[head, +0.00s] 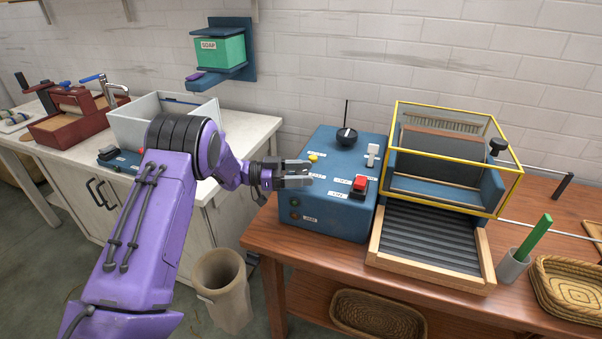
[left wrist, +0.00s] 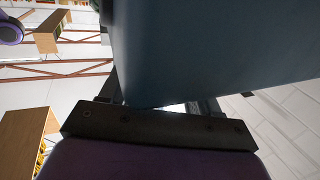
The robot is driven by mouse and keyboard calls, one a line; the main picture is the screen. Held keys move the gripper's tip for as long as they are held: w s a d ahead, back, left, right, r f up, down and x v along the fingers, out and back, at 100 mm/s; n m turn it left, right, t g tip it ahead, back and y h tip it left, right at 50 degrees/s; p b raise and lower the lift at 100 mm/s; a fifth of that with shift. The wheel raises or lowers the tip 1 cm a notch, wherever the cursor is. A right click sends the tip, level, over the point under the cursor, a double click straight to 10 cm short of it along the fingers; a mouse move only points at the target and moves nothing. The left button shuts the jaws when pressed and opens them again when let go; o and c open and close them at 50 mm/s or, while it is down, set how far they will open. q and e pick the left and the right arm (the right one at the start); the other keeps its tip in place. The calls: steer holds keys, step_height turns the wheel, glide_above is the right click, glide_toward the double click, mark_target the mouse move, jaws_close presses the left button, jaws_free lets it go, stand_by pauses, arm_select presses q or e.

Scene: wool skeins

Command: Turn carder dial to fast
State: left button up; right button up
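The carder's blue control box (head: 335,208) stands on the wooden table, left of the ribbed feed bed. On its top are a black round knob (head: 347,136) with a thin upright rod, a small yellow knob (head: 313,157), a white switch (head: 373,154) and a red button (head: 360,184). I cannot tell which one is the dial; the labels are too small to read. My left gripper (head: 303,175) is at the box's upper left, fingers apart, nothing seen held. In the left wrist view, the blue surface (left wrist: 210,45) fills the space beyond the fingers. My right gripper is out of view.
The yellow-framed carder housing (head: 452,210) stands right of the box. A grey cup with a green stick (head: 535,238) and wicker baskets (head: 570,285) are further right. A white counter (head: 250,130) with a sink is left; a bin (head: 222,290) stands below on the floor.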

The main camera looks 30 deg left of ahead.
arm_select(q)
steer(key=b+v, duration=0.2)
steer(key=v, duration=0.8)
steer(key=shift+s+a, duration=0.2)
steer(key=shift+r, duration=0.1)
